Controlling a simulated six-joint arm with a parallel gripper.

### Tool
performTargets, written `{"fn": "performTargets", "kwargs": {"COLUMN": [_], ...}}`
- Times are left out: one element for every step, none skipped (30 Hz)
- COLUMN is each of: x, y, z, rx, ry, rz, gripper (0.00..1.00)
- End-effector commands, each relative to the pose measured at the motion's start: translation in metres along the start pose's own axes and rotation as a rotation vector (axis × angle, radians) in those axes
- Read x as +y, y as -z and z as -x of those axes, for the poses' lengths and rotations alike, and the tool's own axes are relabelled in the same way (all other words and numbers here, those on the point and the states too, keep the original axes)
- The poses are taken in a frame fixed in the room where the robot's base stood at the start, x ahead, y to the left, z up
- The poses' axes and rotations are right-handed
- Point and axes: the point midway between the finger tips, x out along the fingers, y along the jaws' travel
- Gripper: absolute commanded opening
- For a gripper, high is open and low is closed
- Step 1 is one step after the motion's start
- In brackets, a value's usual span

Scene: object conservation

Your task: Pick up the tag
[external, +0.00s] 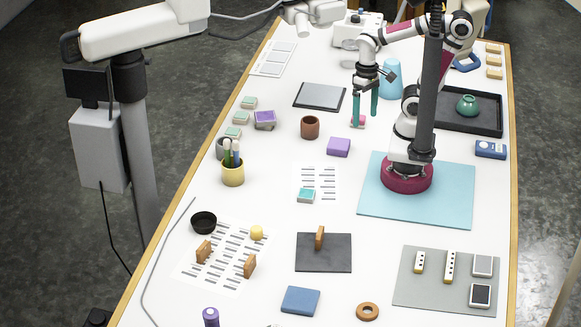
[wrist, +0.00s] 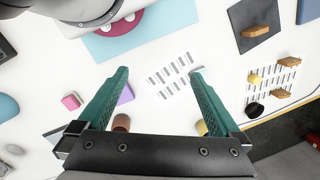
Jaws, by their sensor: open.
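No object is clearly marked as the tag, and I cannot tell which one it is. My gripper (external: 366,118) is open and empty above the white table, with two teal fingers pointing down. A small pink block (external: 359,121) shows beside and partly behind the fingertips; in the wrist view this pink block (wrist: 71,101) lies left of the left finger. A purple block (external: 339,147) lies just in front of the gripper. In the wrist view the purple block (wrist: 126,94) is partly hidden by the left finger. A lined sheet (wrist: 174,75) shows between the fingers.
A brown cup (external: 310,127) and a yellow pot with pens (external: 233,175) stand to the left. A blue cup (external: 391,78) stands behind the gripper. A grey mat (external: 420,292) holds small white pieces. A dark mat (external: 335,258) bears a wooden piece (external: 320,237).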

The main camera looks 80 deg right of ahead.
Motion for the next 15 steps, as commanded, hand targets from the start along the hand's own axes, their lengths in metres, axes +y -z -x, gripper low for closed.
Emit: {"fn": "performTargets", "kwargs": {"x": [0.0088,0.0116,0.0136,0.0141,0.0141,0.0138,0.0137,0.0137,0.0136,0.0135,0.0135,0.0134,0.0134,0.0134,0.0133], "y": [-0.0059,-0.0083,-0.0102,-0.0108,-0.0109,-0.0107,-0.0106,-0.0105,-0.0104,-0.0103,-0.0102,-0.0101,-0.0101,-0.0100,-0.0100], "z": [-0.0017,-0.0027,-0.0035,-0.0038,-0.0039,-0.0038,-0.0038,-0.0037,-0.0037,-0.0036,-0.0036,-0.0035,-0.0035,-0.0035,-0.0035], "rx": [0.005,0.004,0.004,0.002,0.002,0.002,0.002,0.002,0.002,0.003,0.003,0.003,0.003,0.003,0.003], "ry": [0.011,0.015,0.017,0.017,0.017,0.017,0.017,0.017,0.016,0.016,0.016,0.016,0.016,0.016,0.016], "rz": [-0.022,-0.026,-0.030,-0.030,-0.029,-0.028,-0.028,-0.028,-0.027,-0.027,-0.027,-0.027,-0.027,-0.027,-0.027], "gripper": [1.00,1.00,1.00,1.00,1.00,1.00,1.00,1.00,0.96,0.91,0.86,0.78,0.73,0.68,0.60]}}
